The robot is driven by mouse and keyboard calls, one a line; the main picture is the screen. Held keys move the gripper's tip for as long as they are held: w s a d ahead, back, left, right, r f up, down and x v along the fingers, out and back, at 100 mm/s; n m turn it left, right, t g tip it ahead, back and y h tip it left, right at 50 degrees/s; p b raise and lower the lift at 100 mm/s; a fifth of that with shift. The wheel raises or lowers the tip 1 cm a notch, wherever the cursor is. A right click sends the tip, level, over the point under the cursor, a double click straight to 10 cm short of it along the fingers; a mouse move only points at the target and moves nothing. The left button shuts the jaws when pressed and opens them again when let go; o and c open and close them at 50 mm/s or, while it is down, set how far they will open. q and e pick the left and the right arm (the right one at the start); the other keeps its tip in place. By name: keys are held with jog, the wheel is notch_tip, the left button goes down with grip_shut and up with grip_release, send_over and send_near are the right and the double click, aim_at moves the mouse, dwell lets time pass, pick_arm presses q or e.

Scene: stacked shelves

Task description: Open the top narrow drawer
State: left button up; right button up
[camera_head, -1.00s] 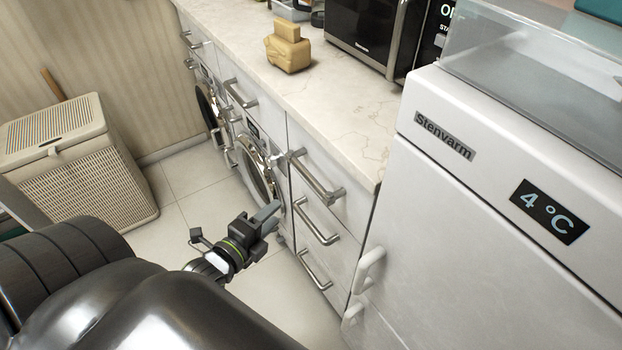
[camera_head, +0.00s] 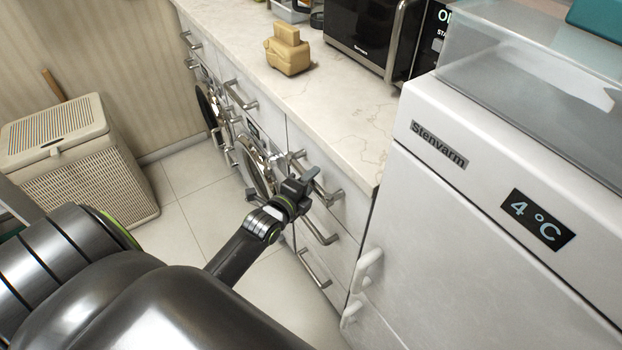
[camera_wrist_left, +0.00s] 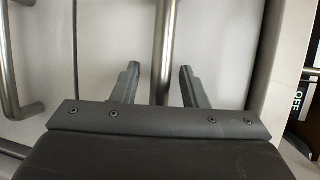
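The top narrow drawer (camera_head: 345,205) is the upper one in a white stack under the counter, left of the fridge. It looks shut. Its metal bar handle (camera_head: 333,197) is partly hidden behind my left gripper (camera_head: 308,181). In the left wrist view my left gripper (camera_wrist_left: 159,72) is open, its two dark fingers apart. My right gripper is not in view.
Two lower drawer handles (camera_head: 320,230) sit below. The white fridge (camera_head: 480,215) with its handles stands close on the right. Washing machines (camera_head: 257,165) are to the left. The marble counter (camera_head: 340,95) overhangs the drawers. A wicker hamper (camera_head: 80,155) stands far left on open floor.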

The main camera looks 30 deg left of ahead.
pick_arm(q)
jog(key=shift+w, duration=0.25)
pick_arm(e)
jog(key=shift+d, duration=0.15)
pick_arm(q)
grip_shut()
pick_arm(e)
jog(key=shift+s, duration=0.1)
pick_arm(q)
jog(key=shift+s+f, duration=0.1)
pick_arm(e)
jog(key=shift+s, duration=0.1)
